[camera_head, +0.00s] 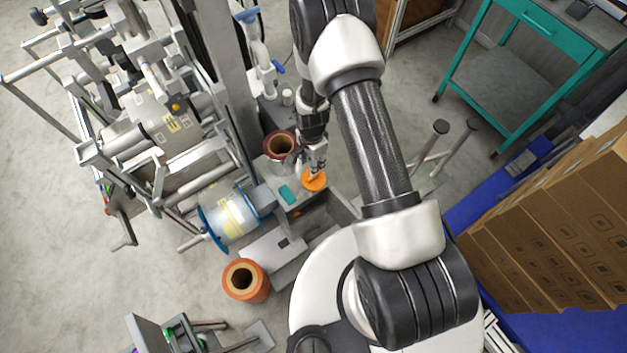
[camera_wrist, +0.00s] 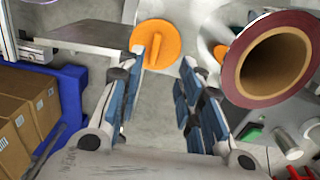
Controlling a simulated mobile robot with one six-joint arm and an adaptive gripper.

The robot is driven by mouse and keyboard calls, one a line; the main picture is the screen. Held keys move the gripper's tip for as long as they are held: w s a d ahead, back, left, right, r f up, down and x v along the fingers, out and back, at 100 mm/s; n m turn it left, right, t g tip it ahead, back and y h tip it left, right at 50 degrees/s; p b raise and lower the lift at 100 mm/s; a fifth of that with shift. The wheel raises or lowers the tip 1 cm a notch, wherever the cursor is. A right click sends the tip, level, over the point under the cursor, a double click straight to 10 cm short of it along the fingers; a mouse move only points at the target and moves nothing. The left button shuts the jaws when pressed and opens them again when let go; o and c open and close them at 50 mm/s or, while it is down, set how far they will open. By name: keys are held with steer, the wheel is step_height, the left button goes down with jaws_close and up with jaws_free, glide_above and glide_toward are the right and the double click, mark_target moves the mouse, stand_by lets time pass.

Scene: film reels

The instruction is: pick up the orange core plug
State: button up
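The orange core plug (camera_head: 314,181) is a flat round disc with a raised bar across it. It lies on the grey surface beside the machine, and in the wrist view (camera_wrist: 168,38) it shows just past my fingertips. My gripper (camera_head: 316,168) is above the plug in the head view. In the wrist view my gripper (camera_wrist: 169,62) is open, with nothing between its fingers. The left finger's tip overlaps the plug's edge in the picture; I cannot tell whether they touch.
A dark-red-rimmed roll (camera_head: 281,146) stands close beside the plug. A teal item (camera_head: 287,193) lies to its left. A blue-flanged reel (camera_head: 231,215) and an orange roll (camera_head: 245,281) are further left and nearer. Cardboard boxes (camera_head: 562,225) line the right side.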

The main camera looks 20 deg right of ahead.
mark_target(314, 178)
step_height(314, 178, down, 3)
steer(key=shift+f+b, duration=0.1)
steer(key=shift+b, duration=0.25)
steer(key=f, duration=0.1)
steer(key=f+b, duration=0.1)
steer(key=f, duration=0.2)
steer(key=shift+s+d+f+b, duration=0.2)
steer(key=shift+s+f+b, duration=0.05)
steer(key=shift+s+b, duration=0.15)
steer(key=shift+w+f, duration=0.1)
steer(key=shift+f, duration=0.25)
steer(key=shift+c, duration=0.3)
jaws_close()
